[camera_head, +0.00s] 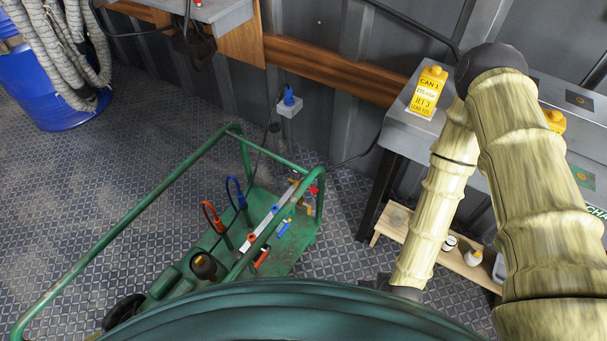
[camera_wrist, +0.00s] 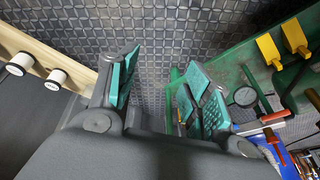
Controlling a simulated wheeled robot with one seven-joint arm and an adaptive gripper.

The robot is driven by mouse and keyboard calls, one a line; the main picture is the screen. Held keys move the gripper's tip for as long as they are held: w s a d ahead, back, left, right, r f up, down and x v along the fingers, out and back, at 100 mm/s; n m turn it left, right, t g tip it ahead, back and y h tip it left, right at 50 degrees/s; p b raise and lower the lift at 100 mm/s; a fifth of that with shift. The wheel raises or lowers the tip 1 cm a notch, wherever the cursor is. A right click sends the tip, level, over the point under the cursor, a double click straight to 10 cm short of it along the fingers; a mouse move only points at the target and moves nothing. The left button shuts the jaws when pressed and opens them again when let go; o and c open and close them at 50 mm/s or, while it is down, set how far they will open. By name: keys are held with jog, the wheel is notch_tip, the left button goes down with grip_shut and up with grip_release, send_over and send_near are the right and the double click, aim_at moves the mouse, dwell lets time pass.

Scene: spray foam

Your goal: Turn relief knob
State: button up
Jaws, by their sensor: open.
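A green wheeled cart (camera_head: 150,190) carries a valve assembly with red and blue handles. A small red knob or handle (camera_head: 313,190) shows at its far right end; I cannot tell which part is the relief knob. In the wrist view, my gripper (camera_wrist: 160,92) is open and empty, its teal pads apart with floor between them. The cart's green frame (camera_wrist: 228,70) lies just right of the right finger. A round gauge (camera_wrist: 245,96), a red handle (camera_wrist: 274,116) and yellow handles (camera_wrist: 268,50) show there, apart from the fingers. The head view hides my fingers.
A grey bench (camera_head: 400,125) with a yellow can (camera_head: 428,92) stands at the right. A low wooden shelf (camera_head: 455,258) with small containers sits under it and also shows at left in the wrist view (camera_wrist: 85,68). Patterned floor (camera_head: 130,135) is clear left of the cart.

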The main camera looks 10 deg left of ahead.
jog(key=w+a+f+n+t+y, duration=0.1)
jog(key=w+a+f+t+y, duration=0.15)
jog(key=w+a, duration=0.6)
jog(key=m+t+h+b, duration=0.1)
jog(key=t+h, duration=0.1)
jog(key=t, duration=1)
send_near(297, 177)
jog(key=w, duration=0.1)
jog(key=shift+y, duration=0.25)
jog(key=w, duration=0.3)
jog(key=w+a, duration=0.1)
jog(key=w, duration=0.6)
jog(key=shift+w+a+f, duration=0.1)
jog(key=shift+a, duration=0.15)
jog(key=c, duration=1)
